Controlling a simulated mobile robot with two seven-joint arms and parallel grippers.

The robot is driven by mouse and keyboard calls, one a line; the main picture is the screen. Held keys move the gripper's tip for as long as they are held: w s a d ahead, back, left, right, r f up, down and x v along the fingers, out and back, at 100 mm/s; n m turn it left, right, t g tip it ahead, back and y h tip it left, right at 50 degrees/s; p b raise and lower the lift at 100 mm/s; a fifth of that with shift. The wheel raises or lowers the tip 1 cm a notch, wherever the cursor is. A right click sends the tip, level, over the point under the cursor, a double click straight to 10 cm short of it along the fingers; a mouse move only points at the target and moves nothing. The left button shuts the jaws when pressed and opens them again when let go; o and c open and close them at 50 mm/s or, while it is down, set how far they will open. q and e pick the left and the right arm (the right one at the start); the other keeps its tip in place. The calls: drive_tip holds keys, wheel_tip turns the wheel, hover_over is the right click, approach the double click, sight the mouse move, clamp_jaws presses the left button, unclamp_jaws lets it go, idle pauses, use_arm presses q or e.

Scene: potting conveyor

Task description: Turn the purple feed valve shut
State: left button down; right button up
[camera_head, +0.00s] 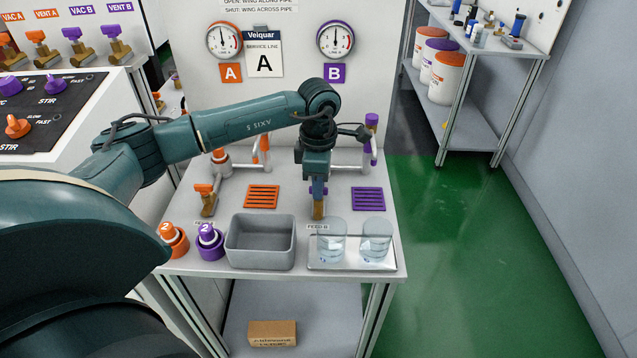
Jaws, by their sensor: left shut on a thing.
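The purple feed valve (319,208) stands on the white bench, behind the label reading FEED B. Its brass body shows below my left gripper (318,184). That gripper points straight down and is shut on the valve's purple wing. The fingers hide most of the wing, so I cannot tell which way it lies. My right gripper is not in view.
An orange feed valve (207,198) stands to the left. A grey bin (260,243) and a tray (385,265) with two clear beakers (375,240) are in front. Orange and purple numbered bottles (209,243) stand at front left. Pipes rise behind the gripper.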

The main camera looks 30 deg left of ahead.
use_arm(q)
drive_tip(key=shift+n, duration=0.5)
drive_tip(key=c, duration=1.5)
unclamp_jaws()
wheel_tip(320, 180, up, 13)
drive_tip(key=shift+r+b, duration=0.15)
drive_tip(key=shift+b, duration=0.15)
